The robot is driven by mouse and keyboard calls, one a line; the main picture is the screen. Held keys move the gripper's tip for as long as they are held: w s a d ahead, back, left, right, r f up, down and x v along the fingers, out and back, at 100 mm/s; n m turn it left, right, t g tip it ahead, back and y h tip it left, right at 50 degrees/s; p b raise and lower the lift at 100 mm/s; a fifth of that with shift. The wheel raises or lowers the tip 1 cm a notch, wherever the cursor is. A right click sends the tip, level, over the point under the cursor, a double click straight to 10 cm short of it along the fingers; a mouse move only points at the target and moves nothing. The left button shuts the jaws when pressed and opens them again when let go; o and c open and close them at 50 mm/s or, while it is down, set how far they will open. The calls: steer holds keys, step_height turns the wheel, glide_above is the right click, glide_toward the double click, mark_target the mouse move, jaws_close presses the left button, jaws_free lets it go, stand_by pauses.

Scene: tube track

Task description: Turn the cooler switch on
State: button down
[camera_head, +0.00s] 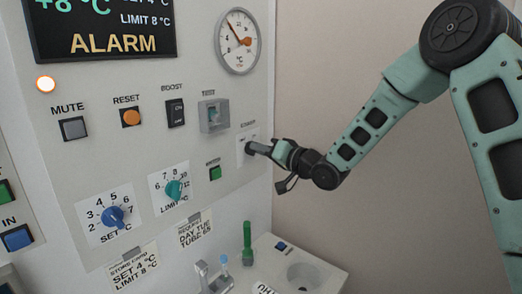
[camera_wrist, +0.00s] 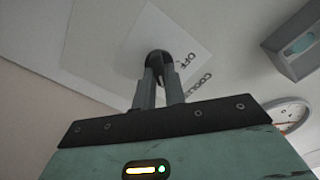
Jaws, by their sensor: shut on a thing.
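The cooler switch plate (camera_head: 241,157) is a pale plate at the right edge of the wall panel. In the wrist view its dark round switch knob (camera_wrist: 156,57) sits on the plate, with the words OFF and COOLER printed beside it. My gripper (camera_head: 256,148) reaches in from the right, and its fingers cover most of the knob in the head view. In the wrist view my gripper (camera_wrist: 160,80) has its two fingers closed on the knob. The fingers hide part of it, so its exact setting is not clear.
The grey test box (camera_head: 213,116) and a small green button (camera_head: 215,173) are left of the switch. A round gauge (camera_head: 239,41) is above. A basin unit (camera_head: 300,263) stands below.

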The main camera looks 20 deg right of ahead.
steer(key=shift+f, duration=0.1)
steer(key=c, duration=1.5)
jaws_free()
steer(key=shift+o, duration=0.2)
steer(key=b+v, duration=0.4)
steer(key=v, duration=1.3)
steer(key=shift+s+b, duration=0.2)
steer(key=shift+b, duration=0.1)
steer(key=shift+d, duration=0.1)
